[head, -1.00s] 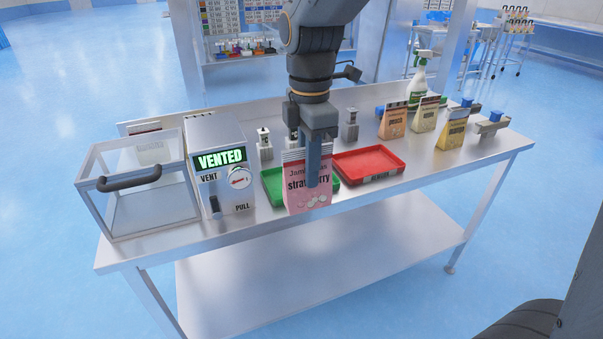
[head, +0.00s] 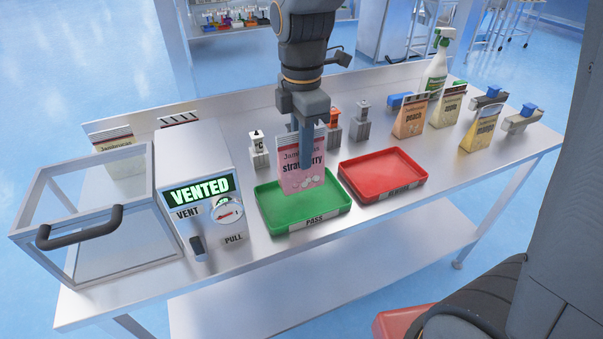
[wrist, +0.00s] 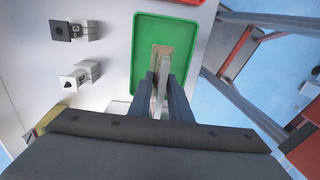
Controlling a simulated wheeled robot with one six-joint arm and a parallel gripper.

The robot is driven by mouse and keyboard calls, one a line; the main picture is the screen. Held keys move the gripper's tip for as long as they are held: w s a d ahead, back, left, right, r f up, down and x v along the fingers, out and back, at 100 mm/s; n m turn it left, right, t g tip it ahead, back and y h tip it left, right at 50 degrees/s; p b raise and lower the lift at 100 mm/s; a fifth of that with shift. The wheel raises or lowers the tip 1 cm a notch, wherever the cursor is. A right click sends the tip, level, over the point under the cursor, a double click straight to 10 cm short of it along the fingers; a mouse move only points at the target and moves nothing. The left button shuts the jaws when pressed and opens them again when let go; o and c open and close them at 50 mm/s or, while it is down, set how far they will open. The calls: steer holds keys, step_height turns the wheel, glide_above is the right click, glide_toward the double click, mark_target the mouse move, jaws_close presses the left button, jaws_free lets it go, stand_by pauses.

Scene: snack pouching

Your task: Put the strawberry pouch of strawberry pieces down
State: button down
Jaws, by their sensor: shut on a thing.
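The pink strawberry pouch (head: 300,175) stands upright in the head view, its printed face toward the camera. My gripper (head: 307,150) is shut on its upper part from above. The pouch is over the green PASS tray (head: 282,222), inside its outline; whether its base touches the tray floor I cannot tell. In the wrist view the pouch (wrist: 159,95) shows edge-on between the two fingers (wrist: 163,90), with the green tray (wrist: 142,38) under it.
A red tray (head: 370,194) lies to the right of the green one. A chamber with a VENTED display (head: 199,191) stands on the left. Other pouches, including a peach one (head: 409,120), and a spray bottle (head: 437,68) stand at the right. Small grey fixtures stand behind the trays.

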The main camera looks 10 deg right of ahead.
mark_target(302, 173)
steer(key=shift+f+p, duration=0.45)
steer(key=shift+f, duration=2.4)
steer(key=shift+f, duration=0.1)
steer(key=c, duration=1.6)
jaws_free()
steer(key=shift+c, duration=0.2)
step_height(302, 173, up, 12)
steer(key=shift+r+b, duration=0.1)
steer(key=shift+b, duration=0.65)
